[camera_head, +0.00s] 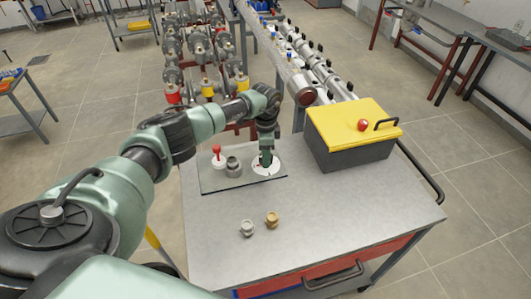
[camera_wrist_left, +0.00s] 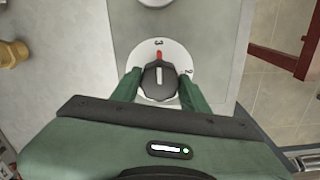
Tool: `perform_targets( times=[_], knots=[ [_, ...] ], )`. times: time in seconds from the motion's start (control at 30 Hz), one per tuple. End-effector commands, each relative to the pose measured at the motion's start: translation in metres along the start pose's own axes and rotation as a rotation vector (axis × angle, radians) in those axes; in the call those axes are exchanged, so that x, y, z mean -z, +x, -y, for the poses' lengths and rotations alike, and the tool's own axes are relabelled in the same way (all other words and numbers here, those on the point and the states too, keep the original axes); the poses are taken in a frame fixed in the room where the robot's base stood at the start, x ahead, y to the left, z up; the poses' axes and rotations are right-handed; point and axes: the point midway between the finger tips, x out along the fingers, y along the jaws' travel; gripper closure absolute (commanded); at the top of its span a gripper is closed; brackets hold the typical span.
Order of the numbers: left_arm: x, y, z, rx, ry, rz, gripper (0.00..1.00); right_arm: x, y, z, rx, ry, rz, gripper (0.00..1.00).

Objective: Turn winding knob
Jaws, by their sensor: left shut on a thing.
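The winding knob (camera_wrist_left: 158,80) is black with a light pointer line, on a round white dial (camera_wrist_left: 146,52) with numbers and a red mark. The pointer line lies close to the red mark, near the number 3. My left gripper (camera_wrist_left: 157,92) is shut on the knob, one green finger on each side. In the head view my left gripper (camera_head: 266,158) reaches down to the white dial (camera_head: 267,169) on the grey plate (camera_head: 225,183), and hides most of the knob. My right gripper is not in view.
A red-tipped lever (camera_head: 217,151) and a metal cylinder (camera_head: 233,167) stand on the same plate. A silver fitting (camera_head: 247,228) and a brass fitting (camera_head: 272,219) stand nearer on the table (camera_head: 330,220). A yellow-lidded box (camera_head: 355,122) stands at the right. The table's front right is clear.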

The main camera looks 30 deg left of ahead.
Motion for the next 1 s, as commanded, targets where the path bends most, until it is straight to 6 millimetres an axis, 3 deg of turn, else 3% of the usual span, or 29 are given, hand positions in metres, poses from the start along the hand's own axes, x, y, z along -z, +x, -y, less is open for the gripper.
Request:
perform_targets(
  times=[0.43,0.47,0.53,0.87,1.0],
  knots=[
    [0.0,-0.003,0.003,0.006,-0.012,-0.003,0.96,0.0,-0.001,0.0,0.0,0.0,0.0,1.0],
    [0.0,-0.003,0.003,0.007,-0.012,-0.003,0.53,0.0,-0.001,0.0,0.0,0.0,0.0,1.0],
    [0.0,-0.003,0.003,0.006,-0.012,-0.003,0.34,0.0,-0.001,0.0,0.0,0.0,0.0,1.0],
    [0.0,-0.002,0.001,0.002,-0.01,-0.002,0.34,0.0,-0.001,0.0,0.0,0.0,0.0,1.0],
    [0.001,-0.015,0.002,0.004,-0.009,-0.004,0.34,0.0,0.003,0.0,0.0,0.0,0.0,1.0]
  ],
)
